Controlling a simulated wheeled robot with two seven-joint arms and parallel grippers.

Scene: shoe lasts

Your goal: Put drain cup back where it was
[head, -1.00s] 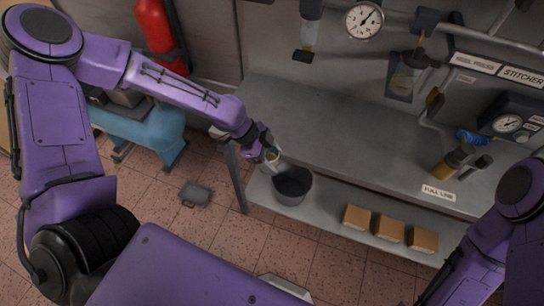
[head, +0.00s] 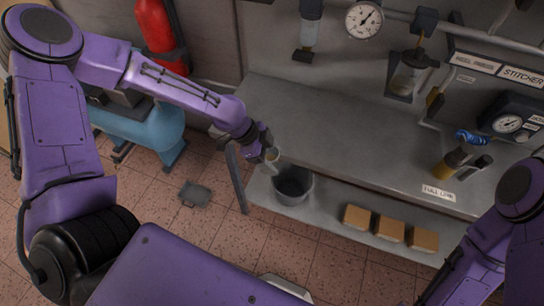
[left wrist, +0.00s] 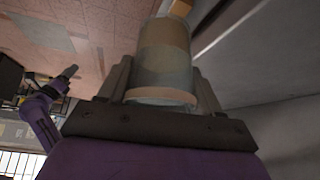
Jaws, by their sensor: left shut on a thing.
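My left gripper (head: 266,157) is shut on the drain cup (head: 272,156), a small see-through cup. In the left wrist view the drain cup (left wrist: 163,62) sits between the two fingers (left wrist: 163,88), with a pale rim toward the palm. In the head view the cup is at the upper left of the grey bucket (head: 293,186), near the bench's left front corner. I cannot tell its height above the bucket. My right arm (head: 505,225) enters at the right; its gripper (left wrist: 67,75) seems to show small in the left wrist view, jaws unclear.
The bucket and several tan boxes (head: 389,228) stand on the lower shelf (head: 328,213). The grey bench top (head: 335,130) is mostly clear. Filter units (head: 310,35) and (head: 412,75), a gauge (head: 364,20) and pipes are on the wall. A blue tank (head: 145,130) stands at left.

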